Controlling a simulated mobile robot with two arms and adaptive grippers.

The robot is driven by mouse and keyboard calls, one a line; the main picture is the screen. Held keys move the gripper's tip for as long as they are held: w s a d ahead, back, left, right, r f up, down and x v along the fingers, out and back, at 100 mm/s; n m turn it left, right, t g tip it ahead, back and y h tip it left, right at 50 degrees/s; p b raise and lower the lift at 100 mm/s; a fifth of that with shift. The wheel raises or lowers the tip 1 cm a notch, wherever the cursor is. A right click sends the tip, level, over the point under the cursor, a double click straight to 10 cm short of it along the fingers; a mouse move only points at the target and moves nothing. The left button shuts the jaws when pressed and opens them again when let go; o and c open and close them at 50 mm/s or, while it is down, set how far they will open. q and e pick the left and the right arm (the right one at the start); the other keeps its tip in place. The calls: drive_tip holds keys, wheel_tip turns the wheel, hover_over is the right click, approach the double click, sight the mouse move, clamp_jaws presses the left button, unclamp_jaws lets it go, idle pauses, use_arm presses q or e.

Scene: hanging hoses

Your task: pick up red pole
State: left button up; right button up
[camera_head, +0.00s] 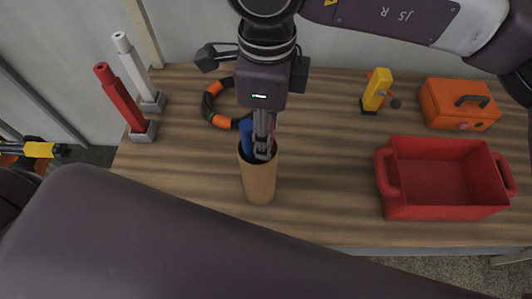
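The red pole (122,100) stands in a grey square base at the back left of the wooden table, leaning slightly in the picture. My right gripper (263,150) points down into the mouth of a brown cardboard cylinder (259,182) at the table's middle, well to the right of the red pole. Its fingers are seen edge-on and close together, so whether they grip anything is unclear. A blue object (245,138) stands in the cylinder beside the fingers.
A white pole (132,67) in a similar base stands just behind the red one. A black and orange ring (217,120) lies behind the cylinder. A red bin (443,207), an orange toolbox (440,112) and a yellow tool (377,91) occupy the right side. Bare table lies between the poles and cylinder.

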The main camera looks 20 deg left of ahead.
drive_tip(key=shift+c, duration=0.4)
clamp_jaws()
wheel_tip(320, 180, up, 20)
drive_tip(key=b, duration=0.2)
idle(0.6)
wheel_tip(320, 180, up, 5)
drive_tip(key=p, duration=0.5)
idle(0.5)
